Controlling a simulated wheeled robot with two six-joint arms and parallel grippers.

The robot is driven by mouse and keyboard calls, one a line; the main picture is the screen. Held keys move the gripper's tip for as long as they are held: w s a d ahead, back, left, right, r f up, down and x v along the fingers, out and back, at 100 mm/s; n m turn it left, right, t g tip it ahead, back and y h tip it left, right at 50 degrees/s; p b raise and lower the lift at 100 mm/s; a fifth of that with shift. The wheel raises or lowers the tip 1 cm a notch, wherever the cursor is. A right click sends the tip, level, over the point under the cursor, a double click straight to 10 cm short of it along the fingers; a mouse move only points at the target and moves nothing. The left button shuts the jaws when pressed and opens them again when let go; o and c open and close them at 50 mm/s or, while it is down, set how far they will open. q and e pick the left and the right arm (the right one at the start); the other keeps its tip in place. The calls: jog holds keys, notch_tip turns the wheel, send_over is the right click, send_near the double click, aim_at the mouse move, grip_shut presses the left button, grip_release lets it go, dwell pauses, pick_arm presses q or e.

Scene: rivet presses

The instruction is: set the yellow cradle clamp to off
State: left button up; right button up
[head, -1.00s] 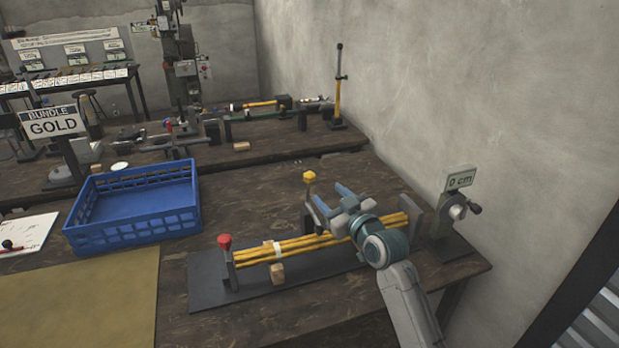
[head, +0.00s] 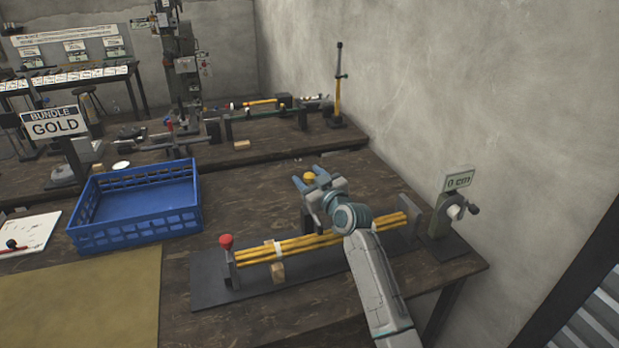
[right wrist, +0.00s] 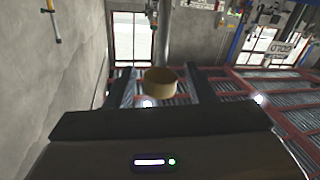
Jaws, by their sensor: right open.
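The yellow clamp knob (head: 309,177) tops a lever at the back of the dark cradle (head: 215,288). My right gripper (head: 308,180) is open at the knob, with its fingers on either side of it in the head view. In the right wrist view the yellow knob (right wrist: 159,81) sits between the two open fingers (right wrist: 158,85); I cannot tell whether they touch it. The lever below the knob is mostly hidden by my gripper. A bundle of yellow rods (head: 300,245) with a white band lies in the cradle. My left gripper is not in view.
A red-knobbed lever (head: 226,243) stands at the cradle's left end. A gauge with a small display (head: 458,180) and crank stands at the right, near the wall. A blue crate (head: 135,235) and a "BUNDLE GOLD" sign (head: 55,123) are to the left. Bare tabletop lies behind the cradle.

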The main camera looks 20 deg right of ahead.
grip_shut()
jog(key=shift+w+r+g+p, duration=0.25)
jog(key=shift+r+g+p, duration=0.05)
jog(key=shift+p, duration=0.55)
jog(key=w+f+m+g+h+p, duration=0.1)
jog(key=w+f+g+p, duration=0.3)
jog(key=w+g+p, duration=0.4)
jog(key=shift+w+a+g, duration=0.2)
jog(key=shift+w+g, duration=0.1)
jog(key=shift+w, duration=0.6)
jog(key=shift+f, duration=0.1)
grip_release()
jog(key=shift+w+f, duration=0.1)
